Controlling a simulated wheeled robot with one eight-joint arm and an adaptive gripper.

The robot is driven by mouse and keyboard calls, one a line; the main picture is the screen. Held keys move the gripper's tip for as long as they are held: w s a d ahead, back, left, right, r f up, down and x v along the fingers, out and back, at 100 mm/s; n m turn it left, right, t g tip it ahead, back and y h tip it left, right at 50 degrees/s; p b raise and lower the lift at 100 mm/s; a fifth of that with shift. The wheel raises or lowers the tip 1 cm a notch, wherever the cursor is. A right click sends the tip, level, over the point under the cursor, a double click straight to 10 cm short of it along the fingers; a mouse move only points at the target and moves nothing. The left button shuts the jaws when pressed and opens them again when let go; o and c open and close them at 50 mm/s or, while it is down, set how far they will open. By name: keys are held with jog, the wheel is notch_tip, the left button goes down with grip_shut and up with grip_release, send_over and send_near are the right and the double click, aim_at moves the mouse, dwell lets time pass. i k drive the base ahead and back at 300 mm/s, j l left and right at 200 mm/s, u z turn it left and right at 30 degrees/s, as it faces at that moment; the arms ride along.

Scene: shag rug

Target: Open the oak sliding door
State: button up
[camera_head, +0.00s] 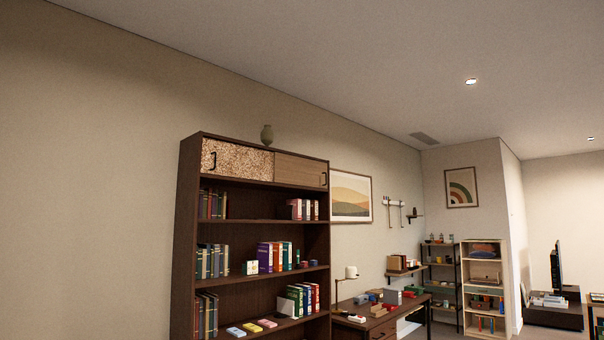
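The oak sliding door (299,170) is the plain wood-grained panel at the right of the top compartment of a tall dark brown bookcase (256,186). It has a dark upright handle (324,180) near its right end. A speckled tan and brown sliding door (238,158) fills the left of the same compartment, with a dark handle (213,159) near its left end. The two doors together cover the compartment front, and its inside is hidden. My gripper is not in view.
Books and small items fill the shelves below. A dark desk (374,324) with a lamp (350,273) and clutter adjoins the bookcase on the right. The wall left of the bookcase is bare; little floor shows.

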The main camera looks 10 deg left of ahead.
aim_at(289, 169)
jog(key=j, duration=0.3)
jog(key=i+j, duration=0.15)
jog(key=i+j+u, duration=0.1)
jog(key=i+j, duration=1.2)
jog(key=i+z, duration=0.2)
jog(key=i, duration=0.45)
jog(key=i+z, duration=0.25)
jog(key=i, duration=0.35)
jog(key=i+j+z, duration=0.2)
jog(key=i, duration=0.45)
jog(key=l, duration=0.1)
